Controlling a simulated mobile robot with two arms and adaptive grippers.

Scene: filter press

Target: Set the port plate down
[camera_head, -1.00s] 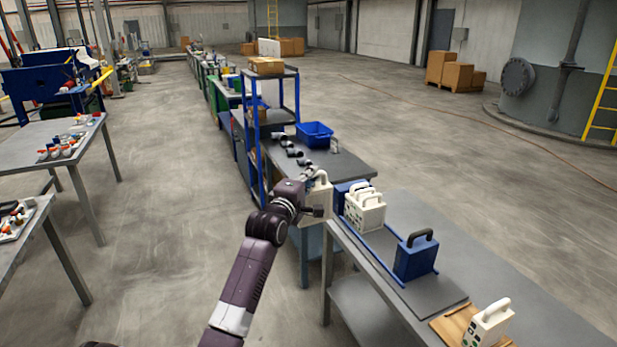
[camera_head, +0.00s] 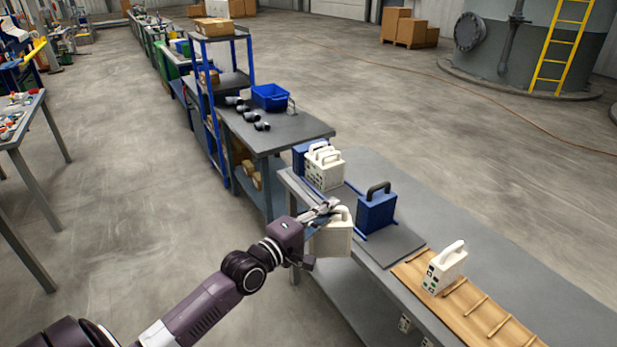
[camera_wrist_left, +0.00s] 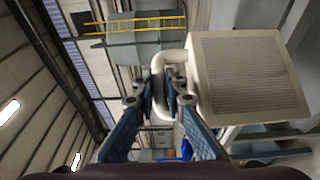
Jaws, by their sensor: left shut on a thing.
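My left gripper (camera_head: 322,212) is shut on the handle of a cream port plate (camera_head: 333,238), which hangs at the near edge of the long grey table (camera_head: 510,265). In the left wrist view the blue fingers (camera_wrist_left: 160,95) close around the plate's handle, and the plate's ribbed face (camera_wrist_left: 248,75) fills the upper right. Whether the plate touches the table edge I cannot tell. Another cream plate (camera_head: 445,268) stands upright on a wooden slatted board (camera_head: 480,310). My right gripper is not in view.
A bench (camera_head: 300,128) behind holds a blue bin (camera_head: 270,96) and dark pipe elbows (camera_head: 250,116). The table's right side is bare.

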